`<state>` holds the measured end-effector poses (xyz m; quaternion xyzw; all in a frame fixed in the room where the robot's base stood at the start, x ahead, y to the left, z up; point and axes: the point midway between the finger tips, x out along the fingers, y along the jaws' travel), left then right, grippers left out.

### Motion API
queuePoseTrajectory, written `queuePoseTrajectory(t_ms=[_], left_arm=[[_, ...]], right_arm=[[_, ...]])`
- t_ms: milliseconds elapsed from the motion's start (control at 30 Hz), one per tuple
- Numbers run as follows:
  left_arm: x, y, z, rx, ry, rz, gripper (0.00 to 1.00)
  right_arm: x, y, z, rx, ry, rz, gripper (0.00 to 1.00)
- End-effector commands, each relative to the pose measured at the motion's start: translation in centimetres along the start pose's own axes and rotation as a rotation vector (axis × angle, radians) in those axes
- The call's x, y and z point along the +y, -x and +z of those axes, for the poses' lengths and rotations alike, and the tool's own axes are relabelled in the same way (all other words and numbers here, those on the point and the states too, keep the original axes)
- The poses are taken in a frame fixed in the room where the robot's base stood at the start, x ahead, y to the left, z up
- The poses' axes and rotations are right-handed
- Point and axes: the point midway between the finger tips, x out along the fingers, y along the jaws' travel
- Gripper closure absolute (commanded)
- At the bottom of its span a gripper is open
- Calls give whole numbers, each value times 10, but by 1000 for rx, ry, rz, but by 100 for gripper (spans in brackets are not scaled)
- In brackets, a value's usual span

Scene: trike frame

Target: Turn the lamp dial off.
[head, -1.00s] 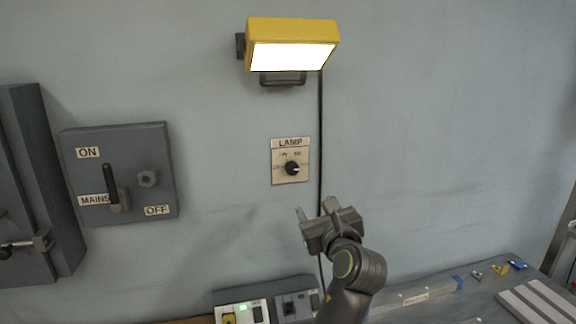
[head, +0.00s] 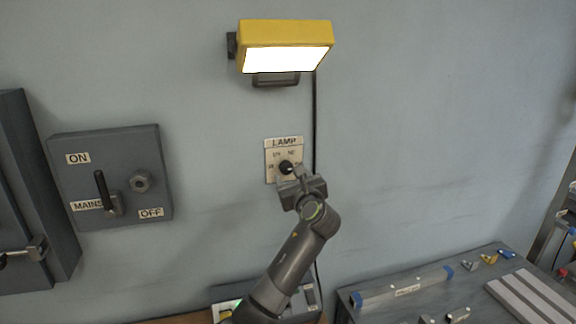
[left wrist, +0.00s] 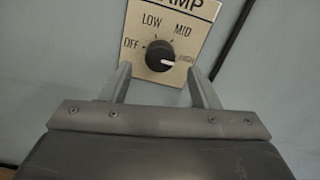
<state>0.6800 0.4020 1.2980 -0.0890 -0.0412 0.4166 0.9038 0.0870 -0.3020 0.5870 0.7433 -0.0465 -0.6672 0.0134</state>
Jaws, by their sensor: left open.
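The lamp dial (head: 286,167) is a black round knob on a cream plate labelled LAMP (head: 270,150) on the wall. In the left wrist view the dial (left wrist: 158,55) has its white mark pointing right at HIGH; OFF is on its left, LOW and MID above. The yellow lamp (head: 286,45) above is lit bright white. My left gripper (head: 296,178) is just below and in front of the dial. In the left wrist view its two fingers (left wrist: 160,82) are open, one on each side below the knob, holding nothing. My right gripper is not in view.
A grey mains switch box (head: 110,178) with a lever is on the wall at left, beside a larger grey cabinet (head: 35,190). A black cable runs down right of the plate. A bench (head: 430,300) with small parts is at lower right.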

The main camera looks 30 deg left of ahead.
Motion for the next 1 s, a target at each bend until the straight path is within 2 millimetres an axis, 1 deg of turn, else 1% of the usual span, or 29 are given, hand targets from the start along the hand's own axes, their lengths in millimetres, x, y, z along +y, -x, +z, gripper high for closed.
queuePoseTrajectory(t_ms=[33,100,300,433,700,1000], left_arm=[[0,-10,3,0,-5,3,44],[0,-20,2,1,-3,2,44],[0,-38,1,1,0,1,44],[1,-42,0,1,0,1,44],[0,-43,0,1,1,0,44],[0,-43,0,1,0,0,84]], right_arm=[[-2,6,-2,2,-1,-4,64],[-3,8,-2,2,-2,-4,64],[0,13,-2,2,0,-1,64],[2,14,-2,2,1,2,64],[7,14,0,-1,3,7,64],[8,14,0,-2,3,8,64]])
